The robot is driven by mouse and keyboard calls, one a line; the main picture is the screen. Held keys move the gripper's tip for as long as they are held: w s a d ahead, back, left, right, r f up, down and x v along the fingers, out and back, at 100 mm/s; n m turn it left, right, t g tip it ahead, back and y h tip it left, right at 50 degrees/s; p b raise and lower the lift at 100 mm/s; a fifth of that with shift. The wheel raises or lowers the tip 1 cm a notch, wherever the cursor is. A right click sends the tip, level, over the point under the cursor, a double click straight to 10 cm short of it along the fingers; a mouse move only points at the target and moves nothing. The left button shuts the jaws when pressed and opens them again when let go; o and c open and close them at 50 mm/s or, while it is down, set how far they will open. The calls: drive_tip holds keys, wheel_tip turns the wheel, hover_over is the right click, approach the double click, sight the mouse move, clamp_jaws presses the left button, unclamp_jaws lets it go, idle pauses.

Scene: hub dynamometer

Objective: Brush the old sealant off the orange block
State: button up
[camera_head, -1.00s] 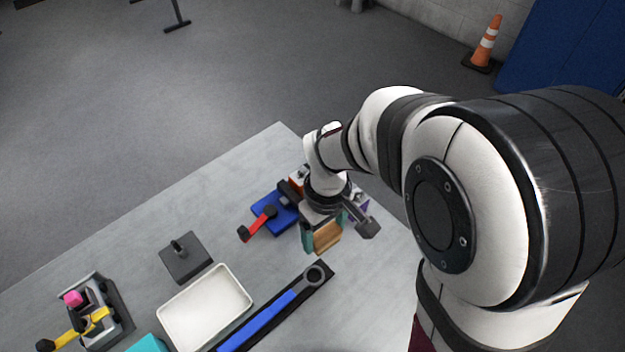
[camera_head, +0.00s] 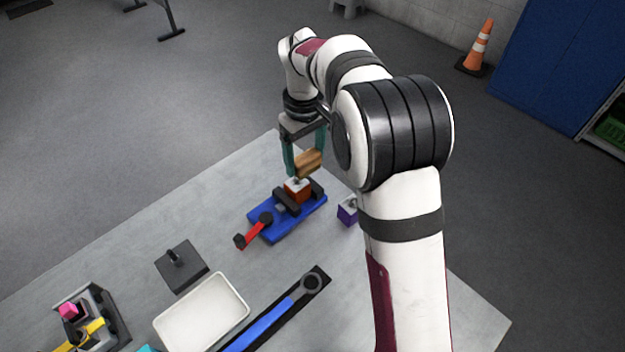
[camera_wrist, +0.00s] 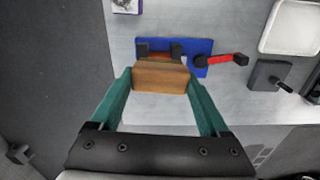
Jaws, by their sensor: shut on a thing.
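My gripper (camera_head: 306,158) is raised above the far end of the table, its teal fingers shut on a wooden brush (camera_head: 309,163). The brush also shows between the fingers in the wrist view (camera_wrist: 160,77); its bristles are hidden there. The orange block (camera_head: 297,193) sits in a blue fixture (camera_head: 273,232) with dark jaws and a red-handled lever (camera_head: 254,236). The block's top has a pale patch with a small dark spot. The brush is just above the block; I cannot tell whether they touch. In the wrist view the brush covers most of the block.
A dark plate with a post (camera_head: 181,266), a white tray (camera_head: 243,318) and a blue-handled wrench (camera_head: 258,329) lie nearer. A yellow-handled clamp device (camera_head: 104,318) is at lower left.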

sight(302, 185)
drive_tip(key=shift+w, duration=0.35)
wheel_tip(302, 185, down, 7)
drive_tip(key=shift+f, duration=0.2)
drive_tip(key=shift+w+a+f, duration=0.15)
drive_tip(key=shift+a+f, duration=0.1)
drive_tip(key=shift+c, duration=0.6)
drive_tip(key=shift+w+a, duration=0.3)
drive_tip(key=shift+c, duration=0.7)
drive_tip(key=shift+w+a, duration=1.55)
drive_tip(key=shift+w, duration=0.05)
drive_tip(key=shift+s+d, duration=1.95)
drive_tip(key=shift+s, duration=0.35)
drive_tip(key=shift+w+a, duration=2.2)
drive_tip(key=shift+a, duration=0.05)
drive_tip(key=shift+s+d, duration=2.2)
drive_tip(key=shift+r, duration=4.1)
